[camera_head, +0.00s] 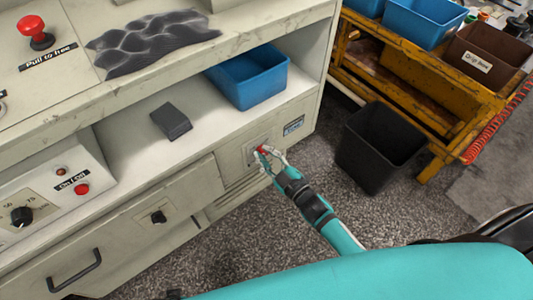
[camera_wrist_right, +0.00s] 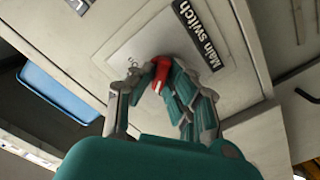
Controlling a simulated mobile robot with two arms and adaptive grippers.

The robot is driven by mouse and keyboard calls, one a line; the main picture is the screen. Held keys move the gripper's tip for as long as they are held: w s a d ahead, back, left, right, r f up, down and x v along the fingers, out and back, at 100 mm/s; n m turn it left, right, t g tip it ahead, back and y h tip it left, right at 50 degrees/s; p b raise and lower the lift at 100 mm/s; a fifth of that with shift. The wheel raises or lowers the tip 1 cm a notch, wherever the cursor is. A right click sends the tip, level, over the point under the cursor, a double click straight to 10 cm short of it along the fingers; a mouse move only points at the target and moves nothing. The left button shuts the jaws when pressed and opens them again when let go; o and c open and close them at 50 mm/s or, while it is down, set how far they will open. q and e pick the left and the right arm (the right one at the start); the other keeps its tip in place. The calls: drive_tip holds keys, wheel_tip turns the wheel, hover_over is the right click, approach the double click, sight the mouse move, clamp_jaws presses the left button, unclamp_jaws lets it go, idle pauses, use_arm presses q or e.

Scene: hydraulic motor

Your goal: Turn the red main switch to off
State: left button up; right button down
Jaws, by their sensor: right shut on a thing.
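The red main switch (camera_head: 262,149) sits on a plate on the cabinet's lower front panel. In the right wrist view the red switch handle (camera_wrist_right: 160,74) stands against a pale square plate (camera_wrist_right: 150,38) with a black "Main switch" label (camera_wrist_right: 202,32) beside it. My right gripper (camera_head: 268,153) reaches the panel, and its teal fingers (camera_wrist_right: 160,88) are closed around the red handle. The fingers hide part of the handle and of the plate's markings. My left gripper is not in view.
A blue bin (camera_head: 248,78) and a dark grey block (camera_head: 171,121) are on the shelf above. A black waste bin (camera_head: 382,145) stands on the floor to the right, near a yellow workbench (camera_head: 430,85).

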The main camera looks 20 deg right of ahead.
drive_tip(key=shift+w+r+n, duration=0.15)
drive_tip(key=shift+r+n, duration=0.1)
drive_tip(key=shift+n, duration=0.65)
drive_tip(key=shift+a, duration=0.1)
drive_tip(key=c, duration=1.4)
unclamp_jaws()
drive_tip(key=shift+o, duration=0.3)
drive_tip(key=shift+f, duration=0.15)
drive_tip(key=shift+s+f, duration=0.1)
drive_tip(key=shift+s, duration=0.2)
drive_tip(key=v, duration=1.1)
